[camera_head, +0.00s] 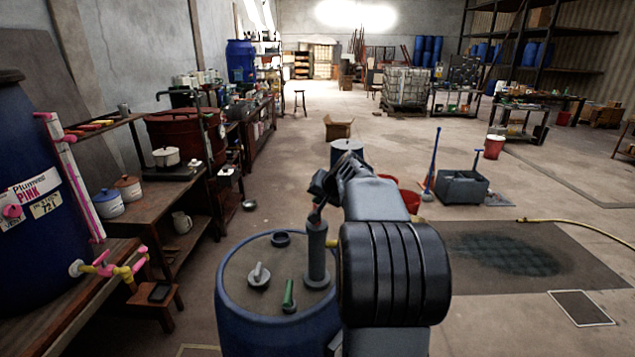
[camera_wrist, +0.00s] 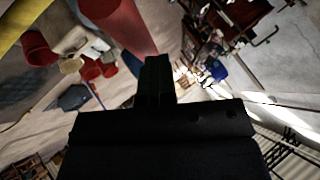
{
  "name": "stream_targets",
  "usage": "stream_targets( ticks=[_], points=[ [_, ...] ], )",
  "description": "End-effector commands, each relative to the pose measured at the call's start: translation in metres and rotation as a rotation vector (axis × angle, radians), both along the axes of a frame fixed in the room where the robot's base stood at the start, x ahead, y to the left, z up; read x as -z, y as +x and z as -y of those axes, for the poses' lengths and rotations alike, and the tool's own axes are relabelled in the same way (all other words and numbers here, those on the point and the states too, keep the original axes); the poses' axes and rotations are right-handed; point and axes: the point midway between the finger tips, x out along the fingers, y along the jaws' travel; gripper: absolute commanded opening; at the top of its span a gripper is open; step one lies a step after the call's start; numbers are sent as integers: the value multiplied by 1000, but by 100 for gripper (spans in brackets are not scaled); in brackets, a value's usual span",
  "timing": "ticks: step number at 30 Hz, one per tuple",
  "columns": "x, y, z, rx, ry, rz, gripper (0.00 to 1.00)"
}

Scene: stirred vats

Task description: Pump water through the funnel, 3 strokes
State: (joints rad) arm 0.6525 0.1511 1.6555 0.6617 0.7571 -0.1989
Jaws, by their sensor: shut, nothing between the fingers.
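A blue drum (camera_head: 235,300) stands in front of me with a flat top. A grey upright cylinder that looks like the pump (camera_head: 317,258) stands on it, with a thin rod and handle at its upper end. A dark round ring (camera_head: 281,239), possibly the funnel, sits at the far side of the top. My gripper (camera_head: 318,192) is above the pump, close to its handle; I cannot tell whether they touch. In the wrist view its fingers (camera_wrist: 157,72) are together and hold nothing. A red tube-like shape (camera_wrist: 122,22) shows just beyond the fingertips.
On the drum top are a grey knobbed cap (camera_head: 259,275) and a green-handled piece (camera_head: 289,298). My arm hides the drum's right side. A wooden bench (camera_head: 150,215) with pots runs along the left. A grey mop bucket (camera_head: 462,187) stands to the right on open floor.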

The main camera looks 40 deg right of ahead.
Motion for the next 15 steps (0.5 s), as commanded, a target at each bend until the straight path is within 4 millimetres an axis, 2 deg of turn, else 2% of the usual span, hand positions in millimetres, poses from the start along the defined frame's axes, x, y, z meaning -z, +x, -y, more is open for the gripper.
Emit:
stream_targets(
  ticks=[5, 15],
  points=[
    [-3, 0, 0, -1, 3, -6, 0],
    [-25, 0, 0, 0, 2, -4, 0]
  ],
)
